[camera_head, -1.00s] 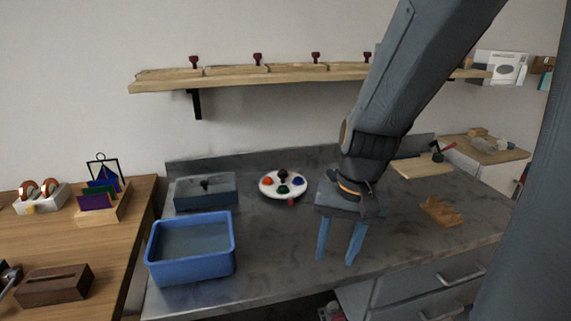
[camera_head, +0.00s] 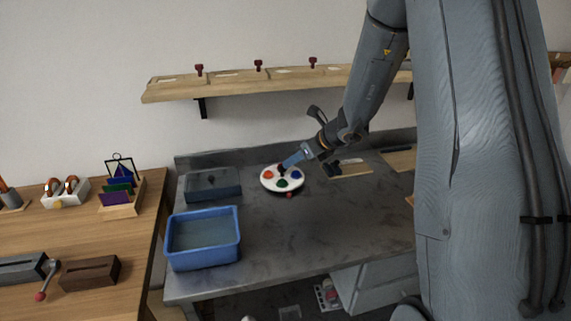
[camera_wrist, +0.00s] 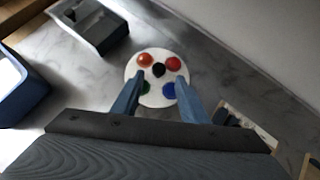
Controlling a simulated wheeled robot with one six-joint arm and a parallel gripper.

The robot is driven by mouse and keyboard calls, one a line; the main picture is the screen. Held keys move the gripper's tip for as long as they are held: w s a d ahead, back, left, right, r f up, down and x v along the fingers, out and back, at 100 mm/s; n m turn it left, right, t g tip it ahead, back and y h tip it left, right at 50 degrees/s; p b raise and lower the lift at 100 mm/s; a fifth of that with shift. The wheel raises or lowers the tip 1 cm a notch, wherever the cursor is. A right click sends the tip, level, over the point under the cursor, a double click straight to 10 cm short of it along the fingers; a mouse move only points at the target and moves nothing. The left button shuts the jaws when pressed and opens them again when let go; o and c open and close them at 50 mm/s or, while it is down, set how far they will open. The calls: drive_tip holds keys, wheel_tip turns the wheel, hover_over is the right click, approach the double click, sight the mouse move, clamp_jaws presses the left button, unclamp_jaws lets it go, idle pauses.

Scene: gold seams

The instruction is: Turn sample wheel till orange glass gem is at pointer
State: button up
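The sample wheel (camera_head: 270,185) is a white disc on the grey counter; it also shows in the wrist view (camera_wrist: 158,54). The orange gem (camera_head: 268,174) is at its left, and at its upper left in the wrist view (camera_wrist: 145,60). It also bears a green gem (camera_head: 282,184), a blue gem (camera_head: 294,175), a red gem (camera_wrist: 174,63) and a dark central knob (camera_wrist: 159,70). A small red pointer (camera_head: 289,195) is at the wheel's front edge, nearest green. My gripper (camera_wrist: 159,78) is open over the wheel, its fingers apart either side of the knob. Contact is unclear.
A blue basin (camera_head: 203,260) stands front left of the wheel, and a grey box (camera_head: 213,185) is left of it. A wooden board with dark tools (camera_head: 350,170) lies right. A shelf (camera_head: 240,86) runs above. The counter front is clear.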

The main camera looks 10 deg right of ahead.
sight(285, 171)
drive_tip(key=shift+p+x, duration=0.4)
drive_tip(key=shift+x, duration=3.1)
drive_tip(key=shift+s, duration=0.1)
clamp_jaws()
